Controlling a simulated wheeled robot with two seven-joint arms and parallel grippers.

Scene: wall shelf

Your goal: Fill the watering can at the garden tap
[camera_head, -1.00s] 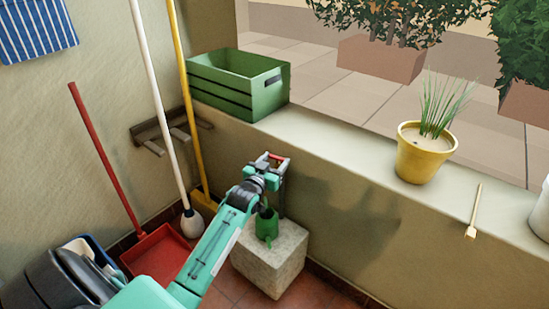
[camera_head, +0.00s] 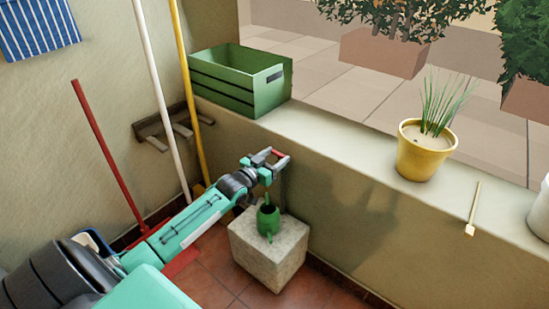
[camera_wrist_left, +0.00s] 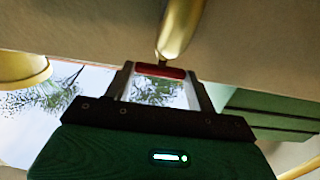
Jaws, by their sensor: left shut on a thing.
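The green watering can (camera_head: 268,221) stands on a pale stone block (camera_head: 285,250) by the low wall. My left gripper (camera_head: 274,156) is above it, against the wall. It is shut on the tap's red handle (camera_head: 279,153), which also shows between the fingers in the left wrist view (camera_wrist_left: 160,71). The brass tap body (camera_wrist_left: 180,30) shows there at the top; in the head view the gripper mostly hides it. I cannot make out any water in the can. My right gripper is not in view.
On the ledge are a green crate (camera_head: 238,92), a yellow plant pot (camera_head: 424,158) and a small wooden-handled tool (camera_head: 474,207). A white pole (camera_head: 162,100), a yellow pole (camera_head: 188,100) and a red handle (camera_head: 108,150) lean at the left. Tiled floor lies around the block.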

